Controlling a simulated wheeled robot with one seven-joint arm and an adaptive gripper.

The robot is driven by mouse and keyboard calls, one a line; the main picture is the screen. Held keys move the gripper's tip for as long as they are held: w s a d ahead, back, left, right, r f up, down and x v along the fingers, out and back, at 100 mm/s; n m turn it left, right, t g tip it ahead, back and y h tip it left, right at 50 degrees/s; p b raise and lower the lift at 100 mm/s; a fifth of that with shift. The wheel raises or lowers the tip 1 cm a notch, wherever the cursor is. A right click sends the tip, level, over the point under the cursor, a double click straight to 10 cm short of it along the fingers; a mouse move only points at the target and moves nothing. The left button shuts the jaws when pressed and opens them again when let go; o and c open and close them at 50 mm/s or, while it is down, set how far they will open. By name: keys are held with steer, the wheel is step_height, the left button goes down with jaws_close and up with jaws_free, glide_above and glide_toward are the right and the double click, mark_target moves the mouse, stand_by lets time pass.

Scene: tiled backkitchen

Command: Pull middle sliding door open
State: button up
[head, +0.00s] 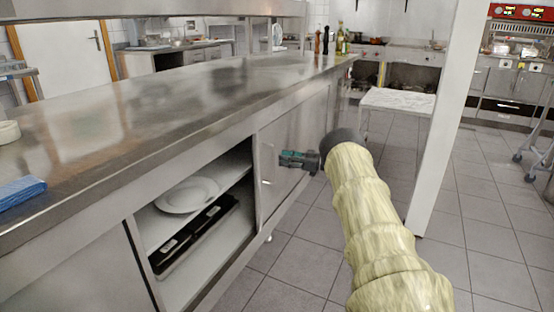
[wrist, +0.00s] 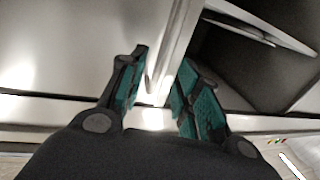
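The steel sliding door (head: 306,125) under the counter stands to the right of an open compartment. It has a thin upright handle (head: 266,163) near its left edge. My gripper (head: 290,158) is in front of this door, just right of the handle. In the wrist view my gripper (wrist: 160,88) is open, its two teal-padded fingers apart. A bright metal strip (wrist: 178,48) at the door's edge shows between and beyond the fingers. I cannot tell whether the fingers touch it. The dark compartment (wrist: 245,62) lies to the right there.
The open compartment holds white plates (head: 188,195) and a black tray (head: 190,240) on shelves. Another steel panel (head: 85,282) closes the lower left. The steel countertop (head: 150,110) overhangs the doors. A white post (head: 446,120) stands right of my arm. The tiled floor (head: 480,235) is clear.

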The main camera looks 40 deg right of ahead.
steer(key=v, duration=0.6)
steer(key=shift+d, duration=0.15)
steer(key=shift+s, duration=0.1)
